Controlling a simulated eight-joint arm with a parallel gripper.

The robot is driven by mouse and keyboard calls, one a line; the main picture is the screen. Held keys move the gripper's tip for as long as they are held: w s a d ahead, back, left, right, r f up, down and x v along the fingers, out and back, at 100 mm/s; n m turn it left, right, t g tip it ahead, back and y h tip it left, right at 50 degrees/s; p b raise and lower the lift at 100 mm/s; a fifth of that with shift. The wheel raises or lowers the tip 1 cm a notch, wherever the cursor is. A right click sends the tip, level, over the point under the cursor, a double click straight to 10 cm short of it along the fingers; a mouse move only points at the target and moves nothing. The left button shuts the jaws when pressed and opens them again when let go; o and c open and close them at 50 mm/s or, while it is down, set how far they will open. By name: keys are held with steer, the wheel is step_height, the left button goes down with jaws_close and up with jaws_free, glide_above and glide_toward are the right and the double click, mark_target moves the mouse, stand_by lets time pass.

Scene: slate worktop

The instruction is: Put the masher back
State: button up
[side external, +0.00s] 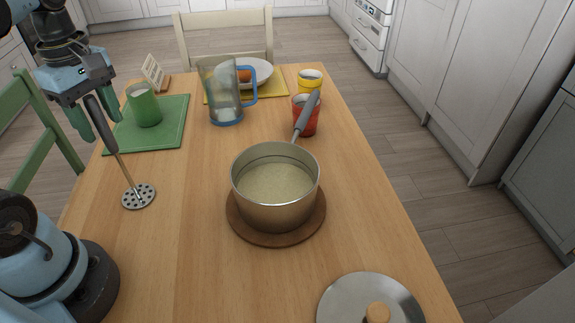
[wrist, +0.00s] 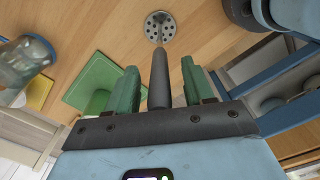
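The masher has a dark grey handle, a thin shaft and a round perforated head (side external: 138,196). It leans at a slant, head down, left of the pot; the head looks at or near the table top. The head also shows in the wrist view (wrist: 160,27). My gripper (side external: 94,130), with green fingers, is around the masher's handle (side external: 101,124). In the wrist view my gripper (wrist: 160,75) has its fingers on either side of the handle (wrist: 160,78), with a visible gap on both sides.
A pot (side external: 275,205) with pale contents stands on a wooden trivet (side external: 238,226). A lid (side external: 345,295) lies front right. A green cup (side external: 145,106) stands on a green mat (side external: 172,133). Behind are a blue jug (side external: 222,95), a red cup (side external: 304,122) and a yellow cup (side external: 309,85).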

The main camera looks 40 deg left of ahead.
steer(key=shift+r, duration=0.1)
step_height(320, 180, up, 12)
steer(key=shift+r, duration=0.1)
stand_by(0.7)
